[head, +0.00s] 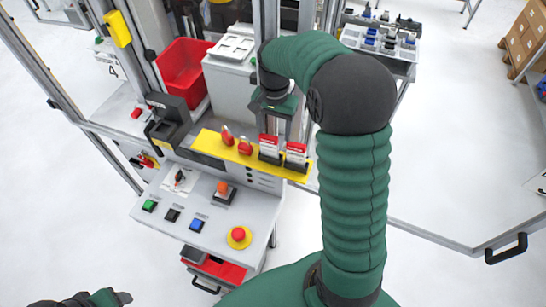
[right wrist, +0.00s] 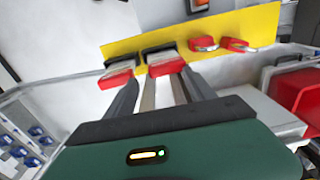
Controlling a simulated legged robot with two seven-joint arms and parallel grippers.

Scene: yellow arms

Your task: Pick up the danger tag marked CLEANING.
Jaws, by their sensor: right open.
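Two danger tags with red tops and white lower parts stand in black holders on a yellow strip. In the head view one is the left tag (head: 269,146) and the other the right tag (head: 296,153). Their lettering is too small to read, so I cannot tell which is marked CLEANING. Both red tops also show in the right wrist view, one on the left (right wrist: 116,76) and one nearer the middle (right wrist: 166,66). My right gripper (head: 275,126) is open and points down at the tags; its fingertips (right wrist: 158,82) appear close to them. My left gripper (head: 98,299) is at the lower left edge, its jaws unclear.
Two red padlocks (head: 244,146) sit beside the tags on the yellow strip (head: 208,142). Below is a panel (head: 165,208) with several buttons and a red stop button (head: 239,236). A red bin (head: 184,72) and a pale box (head: 230,85) stand behind. Metal frame posts flank the station.

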